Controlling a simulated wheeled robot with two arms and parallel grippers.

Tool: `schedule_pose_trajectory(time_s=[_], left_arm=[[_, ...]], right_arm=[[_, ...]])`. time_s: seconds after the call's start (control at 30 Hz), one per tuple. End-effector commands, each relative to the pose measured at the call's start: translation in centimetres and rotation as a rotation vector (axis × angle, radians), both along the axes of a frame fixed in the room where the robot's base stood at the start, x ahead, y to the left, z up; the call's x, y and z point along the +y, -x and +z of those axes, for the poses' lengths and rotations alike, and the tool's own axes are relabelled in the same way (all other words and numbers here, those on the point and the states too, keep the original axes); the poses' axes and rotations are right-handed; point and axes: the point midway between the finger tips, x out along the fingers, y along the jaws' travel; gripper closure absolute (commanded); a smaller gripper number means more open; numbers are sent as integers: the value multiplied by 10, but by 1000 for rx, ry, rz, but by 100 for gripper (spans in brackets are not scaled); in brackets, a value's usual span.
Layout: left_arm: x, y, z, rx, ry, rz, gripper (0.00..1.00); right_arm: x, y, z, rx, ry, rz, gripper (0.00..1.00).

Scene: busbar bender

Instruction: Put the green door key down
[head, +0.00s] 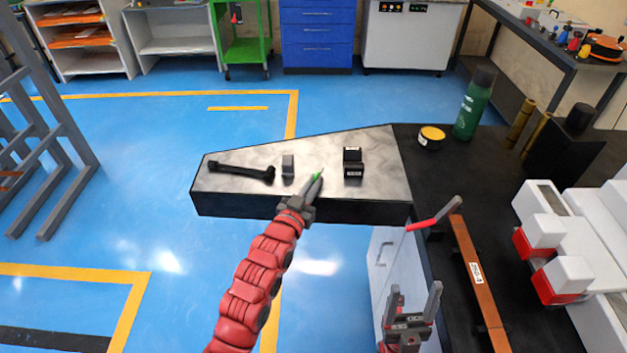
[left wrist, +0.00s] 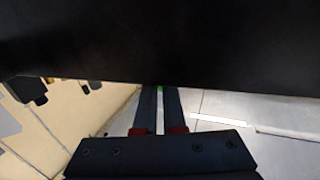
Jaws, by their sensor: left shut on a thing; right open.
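My left gripper (head: 313,186) is at the front edge of the pale metal table top (head: 240,184). Its fingers are shut on the green door key (head: 320,174), of which only a small green bit shows past the fingertips. In the left wrist view the two fingers (left wrist: 160,97) are close together, with a speck of green between them. I cannot tell whether the key touches the table. My right gripper (head: 412,303) is open and empty at the lower right, in front of the dark bench.
On the table top lie a black wrench-like tool (head: 240,171), a grey block (head: 288,165) and a black block (head: 353,162). The dark bench (head: 410,150) carries a yellow-lidded tin (head: 431,137), a green bottle (head: 475,104) and a copper bar (head: 478,285). Bare table shows around the blocks.

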Motion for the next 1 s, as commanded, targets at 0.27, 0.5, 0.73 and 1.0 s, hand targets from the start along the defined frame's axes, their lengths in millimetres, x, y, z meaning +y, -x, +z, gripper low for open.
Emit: schedule_pose_trajectory(time_s=[0.27,0.5,0.73,1.0], left_arm=[[0,0,-4,-2,1,0,100],[0,0,-3,-3,1,0,63],[0,0,-2,-3,1,0,63],[8,17,0,-6,3,1,63]], right_arm=[[0,0,-6,0,0,0,33],[0,0,-5,0,0,0,33],[0,0,-5,0,0,0,33],[0,0,-7,0,0,0,33]])
